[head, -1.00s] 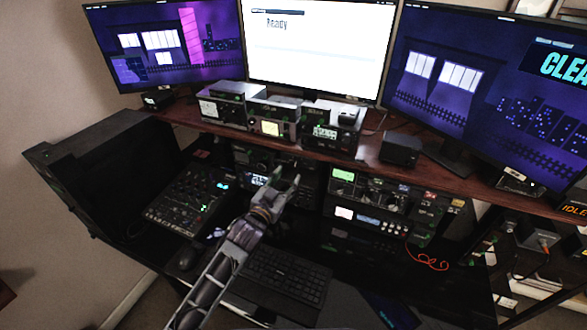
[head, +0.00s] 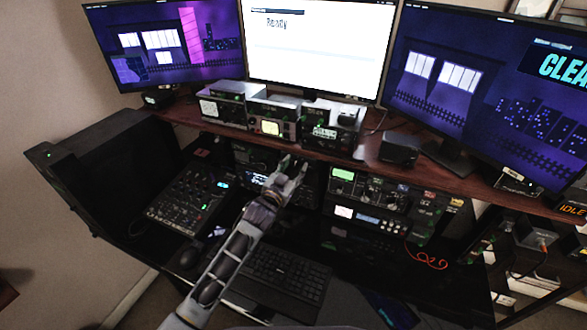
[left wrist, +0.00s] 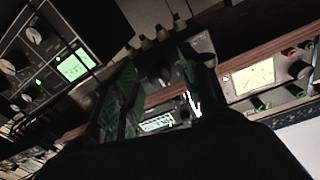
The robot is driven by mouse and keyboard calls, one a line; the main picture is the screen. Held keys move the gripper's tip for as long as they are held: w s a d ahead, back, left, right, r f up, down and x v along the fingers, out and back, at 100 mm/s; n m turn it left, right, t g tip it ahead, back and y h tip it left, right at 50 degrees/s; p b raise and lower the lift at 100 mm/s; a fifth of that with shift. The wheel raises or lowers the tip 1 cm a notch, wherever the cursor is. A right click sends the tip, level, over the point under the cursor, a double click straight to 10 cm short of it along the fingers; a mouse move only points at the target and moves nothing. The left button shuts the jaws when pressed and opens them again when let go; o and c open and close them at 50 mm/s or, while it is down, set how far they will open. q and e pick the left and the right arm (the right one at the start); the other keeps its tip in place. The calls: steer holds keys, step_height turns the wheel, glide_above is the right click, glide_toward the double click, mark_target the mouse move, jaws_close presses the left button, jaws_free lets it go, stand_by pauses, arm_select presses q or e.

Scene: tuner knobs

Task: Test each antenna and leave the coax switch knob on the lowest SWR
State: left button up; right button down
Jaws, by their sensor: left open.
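My left gripper (head: 291,168) is open and empty, raised in front of the shelf edge below the middle devices. In the left wrist view, its two dark fingers (left wrist: 155,100) frame a small lit display and a grey device with several round posts (left wrist: 165,32) on top. This may be the coax switch; its knob position cannot be read. A device with a lit cream needle meter (head: 270,127) sits mid-shelf. The left wrist view shows a similar meter (left wrist: 252,79) beside red, black and green knobs; its reading is too small to tell. My right gripper is not in view.
The wooden shelf (head: 385,163) juts out above stacked radios (head: 368,188). A meter box (head: 222,112) and a display box (head: 325,133) flank the cream meter. The centre monitor (head: 310,50) reads "Ready". A mixer (head: 190,197) and keyboard (head: 278,275) lie below.

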arm_select(q)
steer(key=shift+c, duration=0.3)
jaws_close()
steer(key=shift+m, duration=0.6)
steer(key=m+p, duration=0.1)
steer(key=m, duration=0.1)
steer(key=shift+m, duration=0.3)
steer(key=shift+m+p, duration=0.65)
steer(key=shift+m, duration=1.45)
